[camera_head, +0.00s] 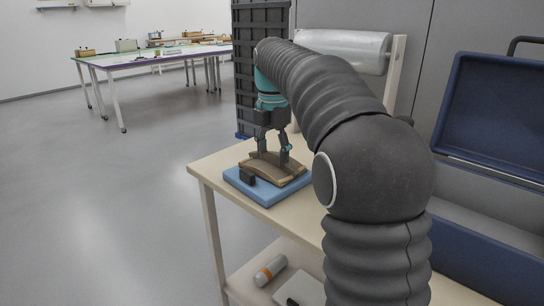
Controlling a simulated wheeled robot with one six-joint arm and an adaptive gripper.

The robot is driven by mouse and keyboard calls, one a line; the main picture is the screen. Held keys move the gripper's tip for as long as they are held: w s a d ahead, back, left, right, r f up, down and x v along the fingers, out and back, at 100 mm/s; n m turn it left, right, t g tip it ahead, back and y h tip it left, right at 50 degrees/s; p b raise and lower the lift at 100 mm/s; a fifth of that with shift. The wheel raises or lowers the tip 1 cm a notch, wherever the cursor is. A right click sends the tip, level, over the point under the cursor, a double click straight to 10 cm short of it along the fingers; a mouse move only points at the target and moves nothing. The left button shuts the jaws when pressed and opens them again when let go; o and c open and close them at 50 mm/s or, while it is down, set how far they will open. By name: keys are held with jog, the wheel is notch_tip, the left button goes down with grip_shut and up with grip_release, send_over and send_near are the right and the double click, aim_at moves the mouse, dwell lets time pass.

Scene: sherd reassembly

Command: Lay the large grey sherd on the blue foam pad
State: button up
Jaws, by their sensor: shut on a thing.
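The blue foam pad (267,195) lies on the near left end of the cream table. A large curved sherd (277,175), brown-grey with a tan edge, is over the pad, its arched side up. It is the only large sherd that I can make out. My gripper (273,154) points down with its fingers shut on the sherd's upper far part. The sherd looks level and at or very close to the pad; I cannot tell whether it touches all along. The fingertips are partly hidden against the sherd.
The cream table (212,170) has bare room left of the pad. An open blue case (490,115) stands at right. A roll of clear film (345,48) is behind my arm.

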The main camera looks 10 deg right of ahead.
aim_at(273, 155)
jog(key=shift+f, duration=0.25)
jog(key=o, duration=1.4)
jog(key=shift+o, duration=0.2)
notch_tip(273, 155, up, 12)
jog(key=p, duration=0.2)
jog(key=shift+r+p, duration=0.15)
jog(key=shift+p, duration=0.15)
